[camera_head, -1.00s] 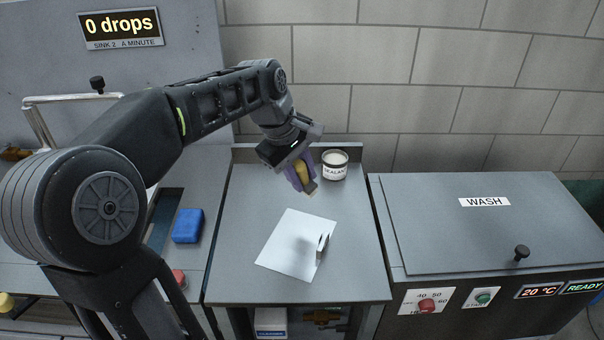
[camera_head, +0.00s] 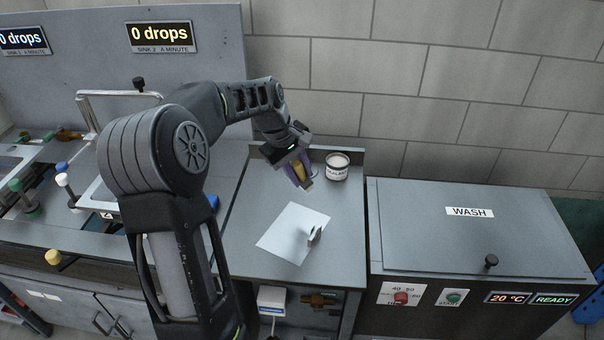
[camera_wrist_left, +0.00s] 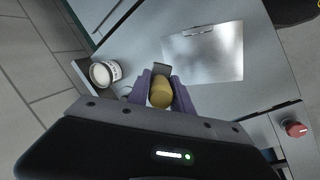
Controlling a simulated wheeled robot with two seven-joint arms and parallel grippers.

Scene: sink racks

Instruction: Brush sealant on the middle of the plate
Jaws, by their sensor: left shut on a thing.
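My left gripper (camera_head: 301,174) is shut on a brush with a yellow handle (camera_wrist_left: 161,93) between its purple fingers. The brush's dark end (camera_wrist_left: 162,70) points out past the fingertips, and it is held above the counter. A pale, flat plate (camera_head: 287,232) lies on the counter in front of the gripper in the head view. A small upright piece (camera_head: 315,237) stands at its right edge. The plate also shows in the wrist view (camera_wrist_left: 207,58). An open white sealant can (camera_head: 337,169) stands just right of the gripper. My right gripper is out of view.
A grey WASH box (camera_head: 470,230) with a knobbed lid stands right of the counter (camera_head: 342,225). Sinks with valves and a tap (camera_head: 120,100) lie to the left, partly behind my arm. The counter around the plate is clear.

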